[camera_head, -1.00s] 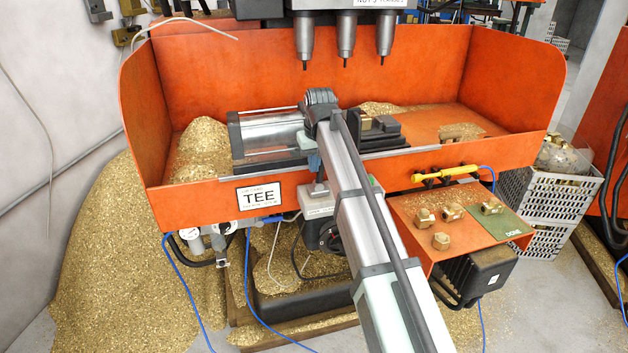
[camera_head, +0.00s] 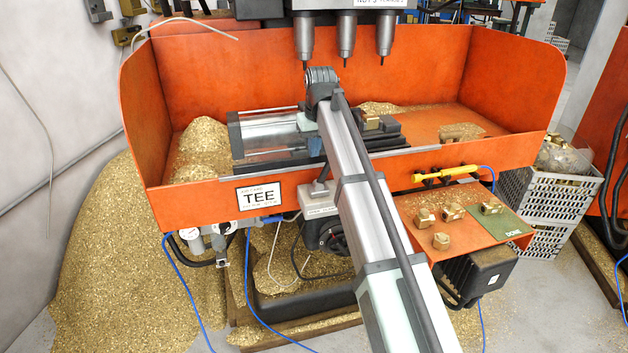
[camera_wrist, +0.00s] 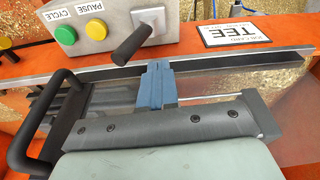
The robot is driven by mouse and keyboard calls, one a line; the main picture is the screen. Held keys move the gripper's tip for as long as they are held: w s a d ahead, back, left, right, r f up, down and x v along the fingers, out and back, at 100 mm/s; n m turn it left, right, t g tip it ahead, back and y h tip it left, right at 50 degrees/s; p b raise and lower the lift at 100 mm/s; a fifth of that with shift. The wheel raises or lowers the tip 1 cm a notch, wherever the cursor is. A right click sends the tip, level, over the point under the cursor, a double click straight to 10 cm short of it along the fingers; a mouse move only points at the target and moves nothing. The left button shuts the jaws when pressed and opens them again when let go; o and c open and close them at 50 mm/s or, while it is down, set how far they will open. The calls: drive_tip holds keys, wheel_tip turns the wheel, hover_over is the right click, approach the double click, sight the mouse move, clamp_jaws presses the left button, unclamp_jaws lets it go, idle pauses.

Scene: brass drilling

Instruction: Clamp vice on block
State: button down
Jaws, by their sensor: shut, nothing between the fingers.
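The vice (camera_head: 265,135) lies in the orange tray, with silver rails and dark jaws. A small brass block (camera_head: 371,123) sits at the vice's dark right part, just right of my arm. My arm hides the middle of the vice, so I cannot tell whether a jaw touches the block. My gripper (camera_head: 312,146) is over the front of the vice, largely hidden by my arm in the head view. In the wrist view its blue fingers (camera_wrist: 153,75) are shut together and empty, near the tray rim and a black-handled lever (camera_wrist: 137,44).
The control box (camera_wrist: 85,30) with green and yellow buttons is beyond the tray rim. Drill spindles (camera_head: 345,42) hang above the tray's back. Brass chips (camera_head: 203,148) heap on the left. Several brass fittings (camera_head: 441,241) lie on the orange side shelf (camera_head: 470,250).

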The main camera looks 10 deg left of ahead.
drive_tip(key=shift+s+a+r, duration=0.1)
drive_tip(key=shift+a+r, duration=0.05)
drive_tip(key=shift+r, duration=0.85)
drive_tip(key=shift+s+a+r, duration=0.1)
drive_tip(key=shift+a+r, duration=0.05)
drive_tip(key=shift+r, duration=0.8)
drive_tip(key=s+d+f+m+g, duration=0.1)
drive_tip(key=s+d+f, duration=0.5)
drive_tip(key=f, duration=1)
drive_tip(key=s+d+f+m+g+h, duration=0.15)
drive_tip(key=s+d+f, duration=0.5)
drive_tip(key=f, duration=0.85)
drive_tip(key=s+d+f+g, duration=0.25)
drive_tip(key=d+f, duration=0.65)
drive_tip(key=f, duration=0.7)
drive_tip(key=s+d+f+m+g, duration=0.1)
drive_tip(key=s+d+f, duration=0.3)
drive_tip(key=s+f, duration=0.45)
drive_tip(key=s+d+f+m+g, duration=0.1)
drive_tip(key=s+d+f, duration=0.2)
drive_tip(key=s+f, duration=0.5)
drive_tip(key=s+d+f+g, duration=0.1)
drive_tip(key=s+d+f, duration=0.1)
drive_tip(key=s, duration=0.8)
drive_tip(key=s+d+f+m, duration=0.1)
drive_tip(key=s+f, duration=0.3)
drive_tip(key=s, duration=0.7)
drive_tip(key=shift+s+d+g, duration=0.3)
drive_tip(key=shift+d+g, duration=0.1)
drive_tip(key=shift+d, duration=0.2)
